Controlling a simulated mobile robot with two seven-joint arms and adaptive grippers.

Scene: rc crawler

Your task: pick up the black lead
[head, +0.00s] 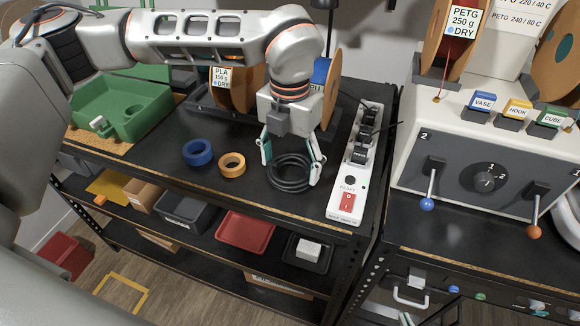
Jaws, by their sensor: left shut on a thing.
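The black lead (290,184) is a coiled ring of black cable near the front edge of the black workbench top. My left gripper (292,172) comes down over it from above. Its two fingers stand on either side of the coil and are shut on it. The coil appears to be at the bench surface; I cannot tell whether it is lifted. My right gripper is not in view.
A white power strip (340,202) with black plugs stands just right of the coil. A green tray (152,103) sits further left. A grey control panel (465,177) with levers is at right.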

